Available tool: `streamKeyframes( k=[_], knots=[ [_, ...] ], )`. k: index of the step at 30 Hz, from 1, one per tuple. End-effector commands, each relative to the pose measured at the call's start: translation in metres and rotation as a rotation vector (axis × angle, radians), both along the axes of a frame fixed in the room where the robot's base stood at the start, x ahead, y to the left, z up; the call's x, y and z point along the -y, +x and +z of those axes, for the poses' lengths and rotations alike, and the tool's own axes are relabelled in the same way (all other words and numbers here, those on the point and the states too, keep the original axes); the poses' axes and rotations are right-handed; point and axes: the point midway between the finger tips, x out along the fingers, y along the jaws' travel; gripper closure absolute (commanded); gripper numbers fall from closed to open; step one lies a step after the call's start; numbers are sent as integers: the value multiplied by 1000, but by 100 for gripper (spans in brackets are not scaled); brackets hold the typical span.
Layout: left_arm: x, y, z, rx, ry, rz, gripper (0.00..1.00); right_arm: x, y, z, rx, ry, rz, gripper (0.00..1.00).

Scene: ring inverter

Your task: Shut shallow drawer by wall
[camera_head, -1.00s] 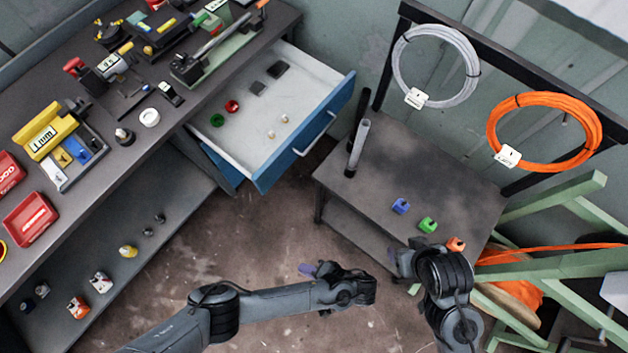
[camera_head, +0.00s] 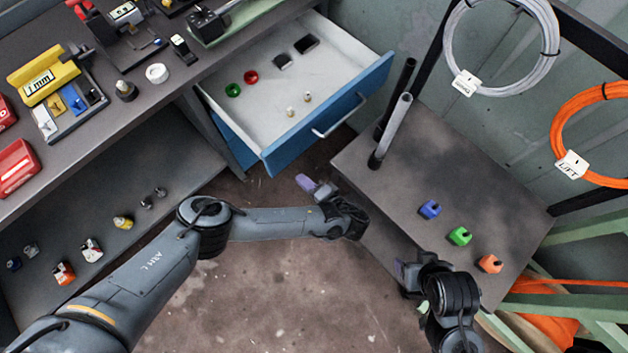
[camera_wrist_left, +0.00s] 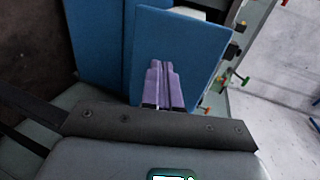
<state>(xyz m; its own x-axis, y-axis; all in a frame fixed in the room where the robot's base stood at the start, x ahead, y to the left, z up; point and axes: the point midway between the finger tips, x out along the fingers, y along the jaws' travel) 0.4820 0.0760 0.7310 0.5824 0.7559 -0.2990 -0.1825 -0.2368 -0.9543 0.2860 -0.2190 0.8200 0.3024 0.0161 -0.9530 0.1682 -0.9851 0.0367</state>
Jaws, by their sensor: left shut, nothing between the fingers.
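The shallow drawer (camera_head: 295,84) stands open under the workbench, with its blue front (camera_head: 335,112) and a pale handle (camera_head: 340,117) facing the lower right. It holds a red ring, a green ring, two dark pieces and two small pegs. My left gripper (camera_head: 303,183) has its purple fingers shut and empty, below the drawer front and apart from it in the head view. In the left wrist view the shut fingers (camera_wrist_left: 164,84) point at blue panels (camera_wrist_left: 180,45); contact cannot be told. My right gripper (camera_head: 401,271) is low by the side table, its fingers mostly hidden.
A dark side table (camera_head: 465,175) stands right of the drawer, with upright tubes (camera_head: 390,130) near the drawer's front corner. Blue, green and orange blocks sit on it. The workbench (camera_head: 130,100) carries tools. Bare floor (camera_head: 265,195) lies below the drawer.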

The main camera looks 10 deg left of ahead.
Motion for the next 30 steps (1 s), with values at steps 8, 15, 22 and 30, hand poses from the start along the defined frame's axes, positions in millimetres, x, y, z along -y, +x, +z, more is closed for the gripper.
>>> streamKeyframes(
  k=[8,15,22,30],
  knots=[
    [-37,29,-9,1,0,1,100,0,1,-3,4,-1,1,34],
    [-55,42,-10,-1,1,0,100,0,1,-5,4,1,-1,34],
    [-59,45,-9,-1,-1,0,100,-1,1,-5,4,6,-4,34],
    [-59,45,-9,-1,-1,0,100,-2,1,-5,4,9,-6,34]
  ],
)
